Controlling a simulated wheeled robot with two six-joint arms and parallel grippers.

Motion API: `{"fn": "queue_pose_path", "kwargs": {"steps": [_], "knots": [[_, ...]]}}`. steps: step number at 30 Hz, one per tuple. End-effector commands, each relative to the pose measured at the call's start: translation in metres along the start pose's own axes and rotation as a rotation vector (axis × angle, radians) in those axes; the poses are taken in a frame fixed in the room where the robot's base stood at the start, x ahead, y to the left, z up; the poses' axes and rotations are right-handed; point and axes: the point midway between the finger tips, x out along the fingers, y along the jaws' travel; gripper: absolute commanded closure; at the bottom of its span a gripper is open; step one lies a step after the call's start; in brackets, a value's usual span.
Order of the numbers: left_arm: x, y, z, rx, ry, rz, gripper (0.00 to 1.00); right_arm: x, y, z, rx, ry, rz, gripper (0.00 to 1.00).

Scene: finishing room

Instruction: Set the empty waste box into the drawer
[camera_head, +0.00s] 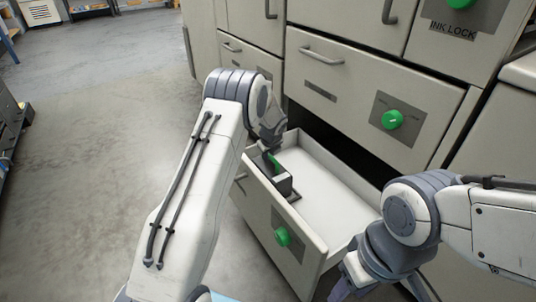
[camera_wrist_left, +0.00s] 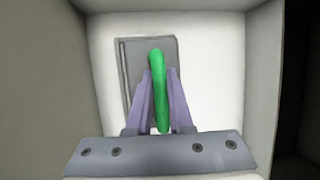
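The open drawer (camera_head: 328,186) has a white inside and a pale front with a green round knob (camera_head: 282,236). The waste box (camera_head: 283,184) is small and grey with a green handle. It is inside the drawer's left end, and I cannot tell whether it touches the floor. In the left wrist view the grey box (camera_wrist_left: 134,62) lies beyond the green handle (camera_wrist_left: 157,85). My left gripper (camera_wrist_left: 159,95) has its purple fingers closed on both sides of that handle. My right gripper (camera_head: 385,288) is open and empty in front of the drawer's right side, partly cut off below.
The cabinet above has a closed drawer with a green knob (camera_head: 392,119) and a bar handle (camera_head: 322,56). An "INK LOCK" label (camera_head: 452,30) is at the upper right. Open grey floor (camera_head: 100,130) lies to the left. The drawer's right part is empty.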

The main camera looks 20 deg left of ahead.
Motion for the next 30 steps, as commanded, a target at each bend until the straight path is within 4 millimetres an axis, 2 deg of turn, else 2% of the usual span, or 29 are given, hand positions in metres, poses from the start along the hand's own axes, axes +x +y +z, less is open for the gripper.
{"fn": "queue_pose_path", "kwargs": {"steps": [1, 2, 3, 14, 17, 27, 30], "knots": [[0.000, 0.000, 0.000, 0.000, 0.000, 0.000, 0.65, 0.000, 0.000, 0.000, 0.000, 0.000, 0.000, 0.51], [0.000, 0.000, 0.000, 0.000, 0.000, 0.000, 0.54, 0.000, 0.000, 0.000, 0.000, 0.000, 0.000, 0.51], [0.000, 0.000, 0.000, 0.000, 0.000, 0.000, 0.51, 0.000, 0.000, 0.000, 0.000, 0.000, 0.000, 0.51], [-0.004, -0.001, 0.002, -0.001, -0.001, -0.001, 0.51, 0.001, 0.000, 0.000, 0.000, 0.000, 0.000, 0.51], [-0.020, -0.002, 0.004, 0.001, -0.001, -0.001, 0.51, -0.008, -0.001, 0.000, 0.000, 0.000, 0.000, 0.51], [-0.094, -0.003, 0.004, 0.001, -0.001, -0.001, 0.51, -0.046, -0.003, -0.003, 0.000, 0.000, 0.000, 0.51], [-0.109, -0.002, 0.004, 0.000, -0.001, -0.001, 0.51, -0.052, -0.004, -0.003, 0.000, 0.000, 0.000, 0.51]]}}
